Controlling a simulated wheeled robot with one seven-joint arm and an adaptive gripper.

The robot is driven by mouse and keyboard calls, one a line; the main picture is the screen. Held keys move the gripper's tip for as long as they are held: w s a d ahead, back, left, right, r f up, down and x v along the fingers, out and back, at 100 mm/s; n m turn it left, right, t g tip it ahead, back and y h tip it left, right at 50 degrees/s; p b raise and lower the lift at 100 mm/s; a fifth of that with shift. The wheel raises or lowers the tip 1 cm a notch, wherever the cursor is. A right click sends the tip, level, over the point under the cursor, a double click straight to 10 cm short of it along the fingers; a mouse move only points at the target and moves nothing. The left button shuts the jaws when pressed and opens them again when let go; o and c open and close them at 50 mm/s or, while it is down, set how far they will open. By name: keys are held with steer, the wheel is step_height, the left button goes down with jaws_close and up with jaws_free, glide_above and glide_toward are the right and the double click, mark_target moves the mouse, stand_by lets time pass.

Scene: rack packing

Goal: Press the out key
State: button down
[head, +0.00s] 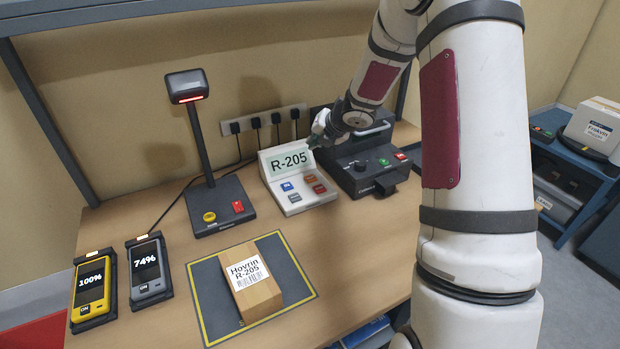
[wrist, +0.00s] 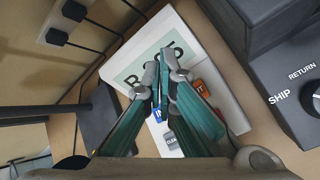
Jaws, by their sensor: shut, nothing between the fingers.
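The keypad unit (head: 282,208) is a white console with a tilted display reading R-205 (head: 289,160). Its keys include a blue one (head: 287,187), an orange one (head: 310,179), a grey one (head: 294,197) and a red-orange one (head: 319,189). The head view is too small for the labels. In the wrist view an orange key (wrist: 201,88) beside the right finger shows part of a label, apparently the end of OUT. My gripper (head: 319,138) is shut and empty, above the display's right end; in the wrist view its fingers (wrist: 164,72) cover part of the display and keys.
A dark console (head: 368,160) with a SHIP/RETURN knob stands close right of the keypad. A scanner stand (head: 218,206) is to its left. A Hovrin R-205 box (head: 254,288) lies on the mat (head: 214,318) in front. Two handhelds are docked at left.

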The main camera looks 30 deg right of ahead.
mark_target(313, 177)
steer(key=shift+w+f+b, duration=0.15)
steer(key=shift+f+b, duration=1.65)
steer(key=shift+b, duration=0.2)
step_height(313, 177, down, 5)
steer(key=b, duration=0.5)
steer(key=shift+f+b, duration=0.1)
steer(key=shift+b, duration=0.25)
steer(key=shift+f, duration=0.15)
steer(key=shift+f+b, duration=0.3)
steer(key=shift+b, duration=0.15)
steer(key=shift+f+b, duration=0.35)
steer(key=shift+b, duration=0.05)
steer(key=shift+r, duration=0.1)
stand_by(0.3)
steer(key=shift+r+p, duration=0.75)
steer(key=shift+p, duration=0.1)
